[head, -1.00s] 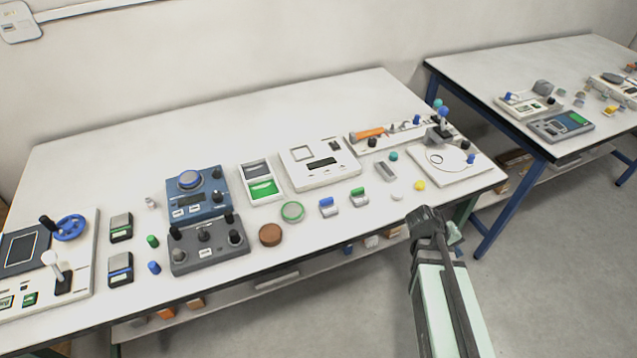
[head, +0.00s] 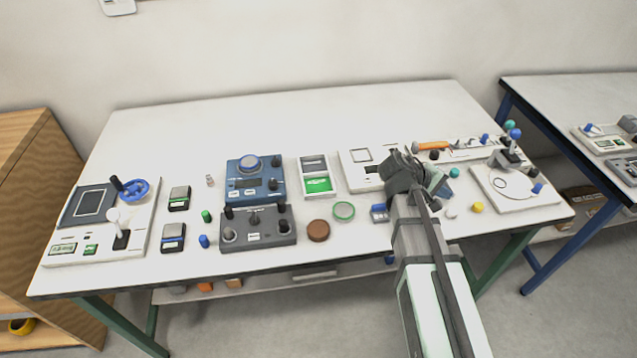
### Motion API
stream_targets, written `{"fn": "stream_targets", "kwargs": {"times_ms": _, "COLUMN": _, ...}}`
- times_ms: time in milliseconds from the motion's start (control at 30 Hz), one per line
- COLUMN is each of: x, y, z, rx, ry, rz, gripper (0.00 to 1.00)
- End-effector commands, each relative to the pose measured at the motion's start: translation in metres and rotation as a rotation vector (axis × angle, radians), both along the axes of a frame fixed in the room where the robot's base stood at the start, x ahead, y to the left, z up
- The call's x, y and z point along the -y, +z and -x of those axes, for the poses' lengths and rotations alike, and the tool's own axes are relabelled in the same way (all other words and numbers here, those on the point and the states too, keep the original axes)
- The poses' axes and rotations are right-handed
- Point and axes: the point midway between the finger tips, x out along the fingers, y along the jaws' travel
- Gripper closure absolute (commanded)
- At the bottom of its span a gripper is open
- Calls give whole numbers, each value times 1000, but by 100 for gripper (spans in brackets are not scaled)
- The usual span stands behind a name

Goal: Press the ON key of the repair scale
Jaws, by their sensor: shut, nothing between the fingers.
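No label reading "repair scale" or "ON" is legible in this view. A white box (head: 357,178) with a square outline and a dark display stands right of centre; my arm hides its right part. A blue device (head: 256,170) with a round grey top and small pale keys stands left of it. Two small dark devices with silver tops, one farther back (head: 179,195) and one nearer (head: 173,232), lie further left. My gripper (head: 402,166) is shut and empty, over or in front of the white box's right side. I cannot tell whether it touches anything.
A grey control box (head: 258,238), brown disc (head: 318,231), green ring (head: 344,211) and green-and-grey tray (head: 318,186) stand near the middle. A white joystick board (head: 545,195) is at right. The table's back strip (head: 300,115) is clear.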

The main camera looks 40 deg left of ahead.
Motion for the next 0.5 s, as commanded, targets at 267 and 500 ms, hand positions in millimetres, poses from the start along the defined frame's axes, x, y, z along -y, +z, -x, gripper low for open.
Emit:
{"fn": "stream_targets", "kwargs": {"times_ms": 267, "x": -102, "y": 16, "z": 23, "rx": -65, "ry": 165, "rz": 47, "gripper": 100}}
{"fn": "stream_targets", "kwargs": {"times_ms": 500, "x": -185, "y": 31, "z": 57, "rx": -121, "ry": 307, "rz": 93, "gripper": 100}}
